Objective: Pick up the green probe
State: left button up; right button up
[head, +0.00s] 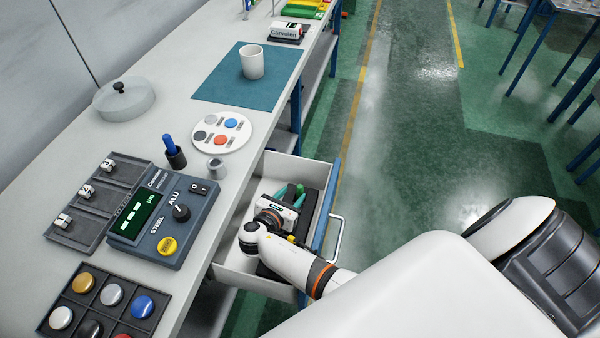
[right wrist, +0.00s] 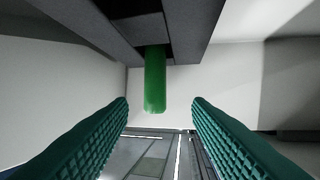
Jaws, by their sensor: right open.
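The green probe (right wrist: 155,80) sticks out of a dark block (right wrist: 200,30) in the right wrist view. The right gripper is open. In the right wrist view its two teal ridged fingers (right wrist: 160,108) stand on either side of the probe's line, with clear gaps and no contact seen. The part of the probe inside the block is hidden. My left gripper is not in view.
The drawer walls stand close around my right gripper. On the bench are a blue probe (head: 169,145) in a dark cup, a grey tester (head: 150,225) with a screen, a round white tray (head: 221,130) and a white cup (head: 252,62) on a teal mat (head: 215,88).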

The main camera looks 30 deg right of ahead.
aim_at(298, 191)
jog(key=x, duration=0.5)
jog(key=shift+s+d+p, duration=0.15)
jog(key=shift+p, duration=0.15)
jog(key=shift+c, duration=0.3)
grip_shut()
jog(key=shift+r, duration=0.1)
